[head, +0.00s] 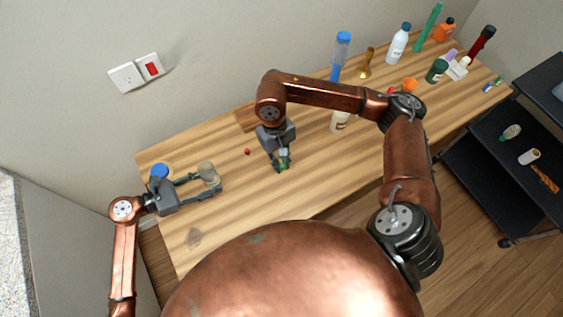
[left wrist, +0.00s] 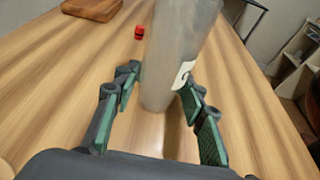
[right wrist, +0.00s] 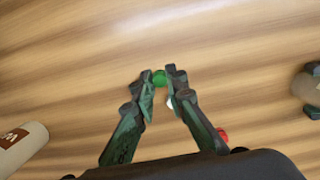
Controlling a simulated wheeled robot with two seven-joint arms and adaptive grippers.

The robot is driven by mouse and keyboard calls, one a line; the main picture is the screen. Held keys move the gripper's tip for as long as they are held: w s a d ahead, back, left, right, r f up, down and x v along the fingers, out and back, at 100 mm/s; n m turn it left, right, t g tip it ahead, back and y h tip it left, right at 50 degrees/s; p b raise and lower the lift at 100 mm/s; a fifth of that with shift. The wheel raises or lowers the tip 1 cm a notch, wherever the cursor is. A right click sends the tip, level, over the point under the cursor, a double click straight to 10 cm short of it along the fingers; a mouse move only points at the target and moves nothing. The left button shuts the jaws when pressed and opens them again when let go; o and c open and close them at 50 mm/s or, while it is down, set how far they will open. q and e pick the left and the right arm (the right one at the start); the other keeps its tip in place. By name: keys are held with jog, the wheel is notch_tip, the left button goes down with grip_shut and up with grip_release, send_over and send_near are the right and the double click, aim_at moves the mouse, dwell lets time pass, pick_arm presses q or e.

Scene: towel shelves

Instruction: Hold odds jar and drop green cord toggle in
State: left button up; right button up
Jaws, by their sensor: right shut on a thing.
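The odds jar (head: 208,170), a grey see-through cylinder, stands upright on the table at the left. It also fills the middle of the left wrist view (left wrist: 180,50), with a white label on its side. My left gripper (head: 212,182) is open, with its fingers on either side of the jar. My right gripper (head: 283,168) is shut on the green cord toggle (right wrist: 159,77), which sits between its fingertips over the table, to the right of the jar in the head view. In the head view the toggle is mostly hidden by the fingers.
A small red piece (head: 248,151) lies between the grippers, near a wooden block (head: 245,118). A small white piece (right wrist: 170,103) shows by the right fingers. A blue-topped thing (head: 159,170) is behind my left gripper. Several bottles (head: 398,45) crowd the far right; the front middle is clear.

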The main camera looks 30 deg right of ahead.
pick_arm(q)
jog(key=c, duration=0.3)
jog(key=o, duration=0.8)
jog(key=shift+o, duration=0.2)
jog(key=v, duration=1.2)
jog(key=shift+c, duration=0.2)
